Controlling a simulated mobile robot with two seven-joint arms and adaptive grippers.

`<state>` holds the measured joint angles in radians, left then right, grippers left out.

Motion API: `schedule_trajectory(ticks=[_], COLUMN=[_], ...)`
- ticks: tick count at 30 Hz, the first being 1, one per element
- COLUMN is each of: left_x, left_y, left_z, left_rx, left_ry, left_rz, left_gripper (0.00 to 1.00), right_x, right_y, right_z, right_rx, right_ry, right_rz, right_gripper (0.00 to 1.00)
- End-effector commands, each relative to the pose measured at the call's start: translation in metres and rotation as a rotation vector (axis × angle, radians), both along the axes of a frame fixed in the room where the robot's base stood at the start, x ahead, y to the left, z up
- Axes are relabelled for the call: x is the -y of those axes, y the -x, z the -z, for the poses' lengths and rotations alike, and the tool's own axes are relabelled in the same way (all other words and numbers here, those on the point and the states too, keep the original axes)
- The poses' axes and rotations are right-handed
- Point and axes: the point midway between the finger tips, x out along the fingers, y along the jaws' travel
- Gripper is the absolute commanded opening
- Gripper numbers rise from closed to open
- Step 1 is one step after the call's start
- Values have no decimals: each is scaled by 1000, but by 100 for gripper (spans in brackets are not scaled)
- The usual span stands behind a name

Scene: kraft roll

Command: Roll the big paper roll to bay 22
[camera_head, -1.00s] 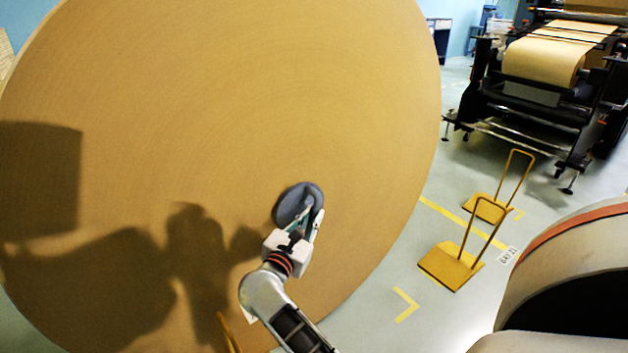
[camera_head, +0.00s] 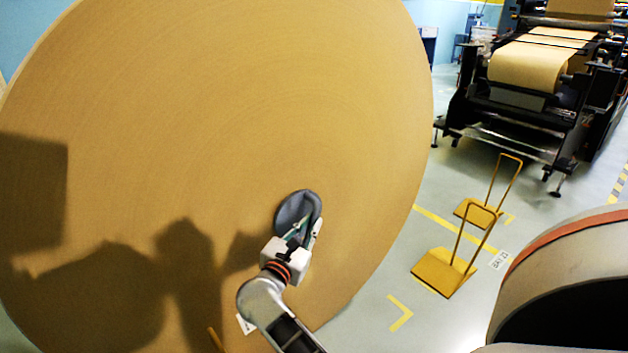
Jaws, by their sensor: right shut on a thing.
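The big brown paper roll (camera_head: 200,120) stands on edge and fills the left and middle of the head view, its flat round face toward me. My right gripper (camera_head: 303,228) is shut on a dark grey round pad (camera_head: 297,209), low on that face and right of its middle. The pad appears to lie against the paper, but the contact is hidden. A floor label (camera_head: 500,261) reads "BAY"; its number is too small to read surely. It lies to the right of the roll, beside the yellow floor marks. My left gripper is out of view.
Two yellow chock-like plates with tall handles, a nearer one (camera_head: 444,273) and a farther one (camera_head: 478,213), stand right of the roll. A yellow corner mark (camera_head: 401,314) lies on open floor. A black machine with paper web (camera_head: 530,62) stands at the back right.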

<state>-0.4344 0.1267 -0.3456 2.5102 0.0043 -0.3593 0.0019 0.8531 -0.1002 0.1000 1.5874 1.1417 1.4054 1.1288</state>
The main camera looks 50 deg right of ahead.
Motion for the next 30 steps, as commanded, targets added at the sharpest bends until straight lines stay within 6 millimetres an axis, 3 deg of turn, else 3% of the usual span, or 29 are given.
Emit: schedule_trajectory(ticks=[1, 17, 18, 20, 30], left_x=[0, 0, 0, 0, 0], left_y=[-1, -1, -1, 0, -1], left_z=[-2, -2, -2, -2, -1], left_rx=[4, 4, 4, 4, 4], left_ry=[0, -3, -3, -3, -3], left_rz=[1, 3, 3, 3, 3], left_gripper=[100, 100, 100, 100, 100], right_x=[-20, -20, -20, -20, -17], right_y=[-15, -16, -15, -15, -13], right_z=[-9, -8, -9, -9, -9], right_rx=[9, 9, 10, 9, 5], right_ry=[1, -2, -1, 1, 8], right_rz=[-48, -48, -47, -47, -43], right_gripper=[0, 0, 18, 30, 30])
